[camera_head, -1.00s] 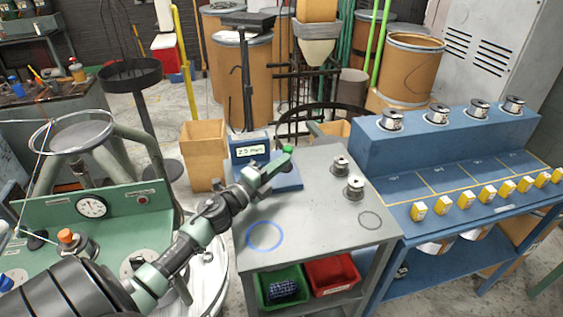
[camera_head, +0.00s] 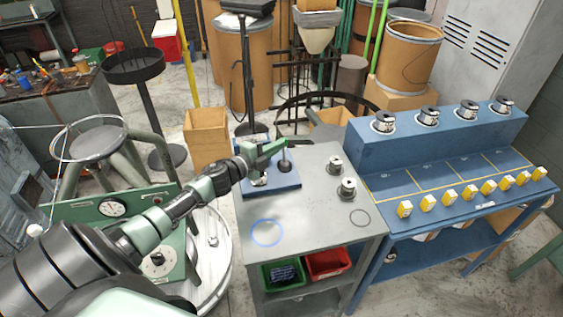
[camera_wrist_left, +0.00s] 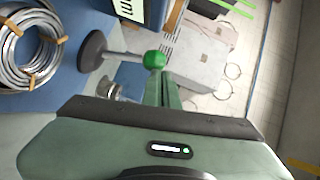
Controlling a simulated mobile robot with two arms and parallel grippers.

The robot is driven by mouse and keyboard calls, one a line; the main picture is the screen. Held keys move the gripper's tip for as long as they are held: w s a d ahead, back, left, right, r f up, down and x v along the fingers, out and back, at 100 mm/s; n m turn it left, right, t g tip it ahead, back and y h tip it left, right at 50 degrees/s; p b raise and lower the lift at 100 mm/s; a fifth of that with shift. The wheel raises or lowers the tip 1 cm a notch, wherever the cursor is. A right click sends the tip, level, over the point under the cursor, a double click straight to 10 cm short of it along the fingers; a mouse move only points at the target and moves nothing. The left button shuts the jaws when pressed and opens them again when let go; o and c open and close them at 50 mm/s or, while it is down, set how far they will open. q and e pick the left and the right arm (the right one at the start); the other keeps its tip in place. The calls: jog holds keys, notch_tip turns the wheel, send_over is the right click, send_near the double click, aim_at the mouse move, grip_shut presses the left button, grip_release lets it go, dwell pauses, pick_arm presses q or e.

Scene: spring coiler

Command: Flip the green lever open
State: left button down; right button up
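The green lever shows in the left wrist view as a round green knob (camera_wrist_left: 153,60) on a metal rod that comes from a dark grey disc. My left gripper (camera_head: 270,149) is over the blue-based device (camera_head: 286,185) at the back left of the grey table. It hides most of the device and the green knob in the head view. In the left wrist view the green fingers (camera_wrist_left: 163,90) reach up close to the knob. I cannot tell whether they touch it, or how far apart they are. My right gripper is not in view.
A coil of shiny wire (camera_wrist_left: 30,45) lies beside the lever. A blue bench (camera_head: 440,165) with spools and yellow tags stands to the right. A green-topped machine (camera_head: 75,208) is at the left.

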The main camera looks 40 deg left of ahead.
pick_arm(q)
jog(key=shift+w+a+r, duration=0.15)
jog(key=shift+w+a, duration=0.35)
jog(key=shift+a, duration=0.05)
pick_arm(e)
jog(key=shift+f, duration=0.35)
pick_arm(q)
jog(key=shift+a+r, duration=0.15)
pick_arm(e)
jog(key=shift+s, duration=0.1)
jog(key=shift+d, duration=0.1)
